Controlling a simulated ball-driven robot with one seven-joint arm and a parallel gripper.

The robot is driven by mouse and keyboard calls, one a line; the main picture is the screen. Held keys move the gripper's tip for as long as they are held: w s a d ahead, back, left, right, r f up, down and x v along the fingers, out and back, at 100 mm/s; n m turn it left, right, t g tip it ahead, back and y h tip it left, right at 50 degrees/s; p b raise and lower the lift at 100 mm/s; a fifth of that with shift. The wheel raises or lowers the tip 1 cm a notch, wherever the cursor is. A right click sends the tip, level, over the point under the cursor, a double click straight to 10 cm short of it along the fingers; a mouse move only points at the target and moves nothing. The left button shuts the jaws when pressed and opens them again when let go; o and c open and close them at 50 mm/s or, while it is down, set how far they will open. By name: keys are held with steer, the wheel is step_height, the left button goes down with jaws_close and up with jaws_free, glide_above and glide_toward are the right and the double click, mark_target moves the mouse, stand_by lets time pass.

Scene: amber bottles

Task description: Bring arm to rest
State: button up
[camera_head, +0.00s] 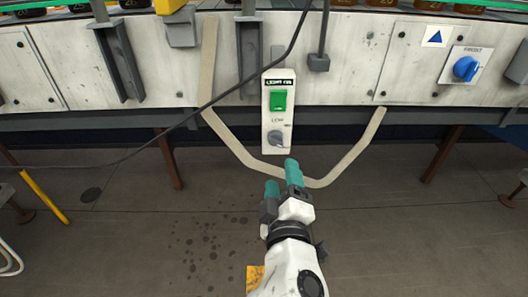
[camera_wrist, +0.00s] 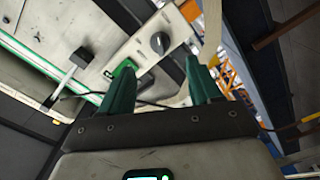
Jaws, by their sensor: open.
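My gripper (camera_head: 282,180) has teal fingers and is on my white arm, low in the middle of the head view. It points up toward the machine front. In the wrist view its two fingers (camera_wrist: 160,85) stand apart with nothing between them. A control box (camera_head: 277,112) with a green switch (camera_head: 278,100) and a grey knob (camera_head: 276,138) is just beyond the fingertips in the head view. The same green switch (camera_wrist: 122,70) and knob (camera_wrist: 159,42) show in the wrist view. I cannot tell the exact gap between fingertips and box.
A beige bent guard bar (camera_head: 235,148) curves below the control box, close to my gripper. A black cable (camera_head: 215,88) crosses the panel. A blue rotary knob (camera_head: 465,68) is at the right. Amber bottles (camera_head: 379,3) line the top edge. Open floor (camera_head: 150,240) lies below.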

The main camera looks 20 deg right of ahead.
steer(key=s+d+f+m+g, duration=0.3)
steer(key=s+d+f+g, duration=0.25)
steer(key=f, duration=0.25)
steer(key=s+d+f+m+g, duration=0.3)
steer(key=s+d+f+g, duration=0.15)
steer(key=d+f, duration=0.35)
steer(key=s+a+f+m+g+y, duration=0.1)
steer(key=s+f+g+y, duration=0.3)
steer(key=s, duration=0.5)
steer(key=s+a+f+m+g+y, duration=0.1)
steer(key=s+a+f+m+g, duration=0.1)
steer(key=s+f, duration=0.6)
step_height(320, 180, up, 30)
steer(key=p, duration=2.8)
steer(key=shift+s+p, duration=0.4)
steer(key=shift+s, duration=0.05)
